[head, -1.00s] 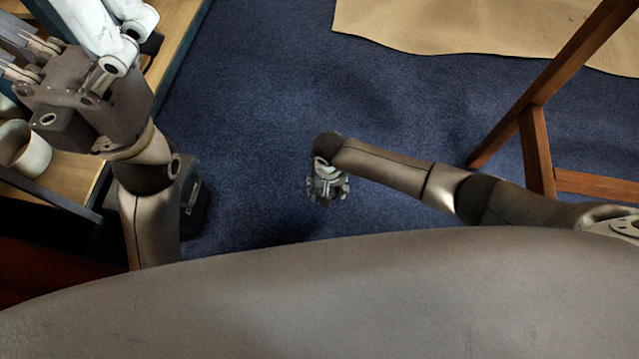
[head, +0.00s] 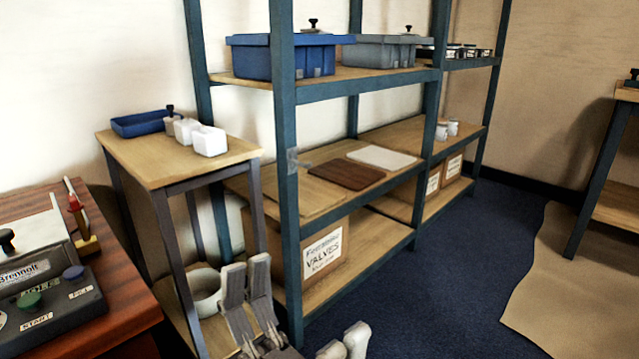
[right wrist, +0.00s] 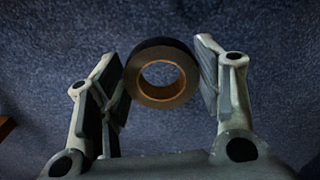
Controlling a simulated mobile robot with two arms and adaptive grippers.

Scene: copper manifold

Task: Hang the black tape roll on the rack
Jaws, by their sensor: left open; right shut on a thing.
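The black tape roll (right wrist: 163,47), a ring with a brown core, shows in the right wrist view. My right gripper (right wrist: 161,75) is shut on it, with a finger on each side and the roll's hole facing the camera. Dark blue carpet lies behind it. In the head view the rack (head: 284,200) is a blue-grey metal shelf unit with wooden boards. A small metal peg (head: 300,163) sticks out from its front post. My left gripper (head: 296,306) is open and empty at the bottom edge, below and in front of the rack. My right gripper is outside the head view.
A wooden side table (head: 150,165) with a blue tray (head: 140,124) and white containers (head: 207,140) stands left of the rack. A desk (head: 125,300) with a control box (head: 50,305) is front left. Carpet (head: 440,290) right of the rack is clear.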

